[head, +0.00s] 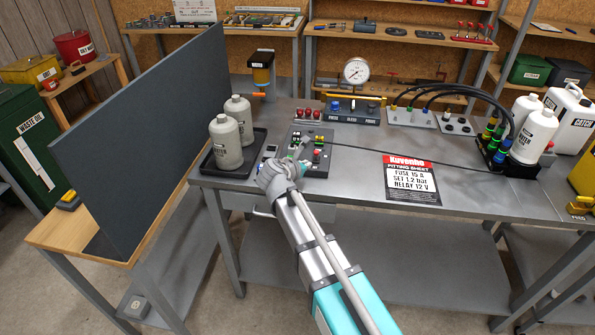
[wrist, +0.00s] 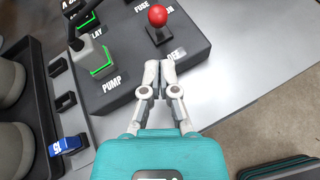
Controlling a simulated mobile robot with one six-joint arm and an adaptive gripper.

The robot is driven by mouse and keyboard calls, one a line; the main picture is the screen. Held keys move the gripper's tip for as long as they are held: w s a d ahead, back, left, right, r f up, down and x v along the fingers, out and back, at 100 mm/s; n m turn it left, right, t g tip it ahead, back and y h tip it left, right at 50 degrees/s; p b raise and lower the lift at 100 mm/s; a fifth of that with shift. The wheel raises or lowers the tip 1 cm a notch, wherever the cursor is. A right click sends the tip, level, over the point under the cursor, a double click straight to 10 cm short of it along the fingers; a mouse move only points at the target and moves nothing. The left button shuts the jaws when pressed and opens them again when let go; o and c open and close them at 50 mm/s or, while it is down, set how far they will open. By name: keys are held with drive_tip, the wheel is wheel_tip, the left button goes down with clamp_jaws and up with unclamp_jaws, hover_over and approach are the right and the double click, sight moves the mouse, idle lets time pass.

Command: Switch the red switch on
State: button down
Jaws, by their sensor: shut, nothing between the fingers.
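The red switch (wrist: 158,15) is a small lever with a red ball on a dark control box (wrist: 190,45); it shows in the wrist view at the top centre. In the head view the box (head: 317,172) sits near the bench's front edge, with a red knob (head: 317,156) on it. My gripper (wrist: 160,66) is shut and empty, its fingertips just short of the red switch, near a partly hidden label. In the head view my gripper (head: 293,165) is at the box's left part and hides some of it.
A grey lever (wrist: 92,52) with green-lit surround stands left of the red switch, by the PUMP label. Two grey bottles (head: 226,145) stand in a black tray left of the box. A fitting sheet (head: 412,180) lies right on the bench. A dark panel (head: 150,120) stands left.

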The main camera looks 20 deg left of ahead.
sight(316, 156)
drive_tip(key=shift+w+d+r, duration=0.15)
drive_tip(key=shift+w+r, duration=0.1)
drive_tip(key=shift+w, duration=0.35)
drive_tip(key=shift+w+d+r, duration=0.15)
drive_tip(key=shift+w+r, duration=0.1)
drive_tip(key=shift+w, duration=0.3)
